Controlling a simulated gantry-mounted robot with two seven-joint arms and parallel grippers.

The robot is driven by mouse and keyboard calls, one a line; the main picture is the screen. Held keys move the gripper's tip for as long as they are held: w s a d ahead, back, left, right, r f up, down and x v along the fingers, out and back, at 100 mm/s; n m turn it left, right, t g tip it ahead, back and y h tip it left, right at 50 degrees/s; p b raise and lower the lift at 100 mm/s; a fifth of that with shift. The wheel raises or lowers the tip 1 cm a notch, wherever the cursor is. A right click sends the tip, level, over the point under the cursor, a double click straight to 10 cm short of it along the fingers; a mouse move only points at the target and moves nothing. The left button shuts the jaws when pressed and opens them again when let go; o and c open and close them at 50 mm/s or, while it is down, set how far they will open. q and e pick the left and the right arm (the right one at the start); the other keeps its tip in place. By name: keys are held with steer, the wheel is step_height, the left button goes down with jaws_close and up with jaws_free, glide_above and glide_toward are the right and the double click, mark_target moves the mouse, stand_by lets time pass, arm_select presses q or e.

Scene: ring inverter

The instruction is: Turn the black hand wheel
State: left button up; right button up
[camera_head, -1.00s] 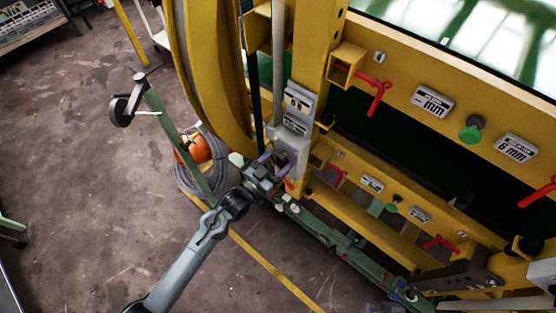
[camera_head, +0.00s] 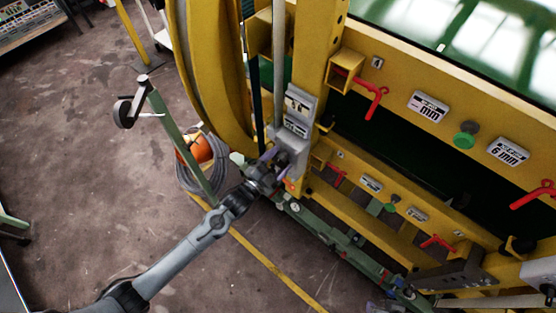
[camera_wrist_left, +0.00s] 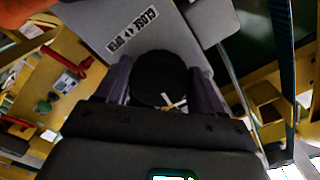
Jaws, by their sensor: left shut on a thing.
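The black hand wheel (camera_wrist_left: 158,78) shows in the left wrist view as a dark round shape between the two purple fingers of my left gripper (camera_wrist_left: 162,92). The fingers are shut on it, one on each side. A grey plate (camera_wrist_left: 105,22) with an open/close label lies just beyond it. In the head view my left gripper (camera_head: 275,164) is at the grey box (camera_head: 294,135) low on the yellow post, and it hides the wheel there. A small purple part at the bottom edge of the head view may be my right gripper (camera_head: 374,307), but its jaws are unclear.
The yellow machine frame (camera_head: 318,60) with red handles (camera_head: 375,100) and green knobs (camera_head: 466,134) fills the right side. A green beam (camera_head: 325,232) runs low along its front. An orange reel (camera_head: 197,150) with grey hose stands left of the gripper. Open floor lies farther left.

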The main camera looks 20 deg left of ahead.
arm_select(q)
steer(key=shift+m, duration=0.5)
steer(key=o, duration=1)
steer(key=shift+s+a, duration=0.15)
steer(key=shift+s, duration=0.35)
steer(key=v, duration=0.9)
steer(key=shift+s+a, duration=0.2)
steer(key=shift+s, duration=0.1)
steer(key=shift+s, duration=0.1)
